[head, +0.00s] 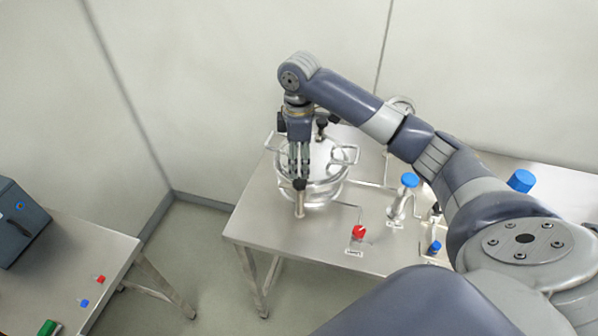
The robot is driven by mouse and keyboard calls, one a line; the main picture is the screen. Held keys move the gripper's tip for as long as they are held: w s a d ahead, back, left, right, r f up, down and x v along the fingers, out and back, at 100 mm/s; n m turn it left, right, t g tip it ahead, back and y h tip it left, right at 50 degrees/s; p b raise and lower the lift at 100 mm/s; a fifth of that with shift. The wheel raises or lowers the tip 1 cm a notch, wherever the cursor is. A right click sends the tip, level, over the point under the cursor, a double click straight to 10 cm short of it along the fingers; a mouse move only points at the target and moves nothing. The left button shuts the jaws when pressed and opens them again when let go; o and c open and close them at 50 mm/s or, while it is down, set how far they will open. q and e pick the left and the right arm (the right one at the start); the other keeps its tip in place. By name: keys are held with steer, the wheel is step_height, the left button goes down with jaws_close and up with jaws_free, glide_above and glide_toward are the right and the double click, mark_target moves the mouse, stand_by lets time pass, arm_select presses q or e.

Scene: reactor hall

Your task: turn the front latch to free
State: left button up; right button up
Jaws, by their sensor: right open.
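The silver reactor vessel (333,190) stands at the left end of the steel table, with handles on its sides. The front latch (300,205) is at the vessel's near side, a pale upright bar with a black knob at its top. My right gripper (299,175) points down right above this knob, its fingers open. I cannot tell whether the fingers touch the knob. A second black knob (321,121) shows at the vessel's back, partly beside my gripper. My gripper and wrist hide part of the lid. My left gripper is not in view.
The steel table (290,238) also carries a red knob (358,232), a blue-topped valve (410,181) and a small blue knob (434,248). My right arm spans above its right part. A second table (75,250) at left bears a dark box (18,222).

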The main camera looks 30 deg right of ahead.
step_height(320, 180, up, 5)
stand_by(0.7)
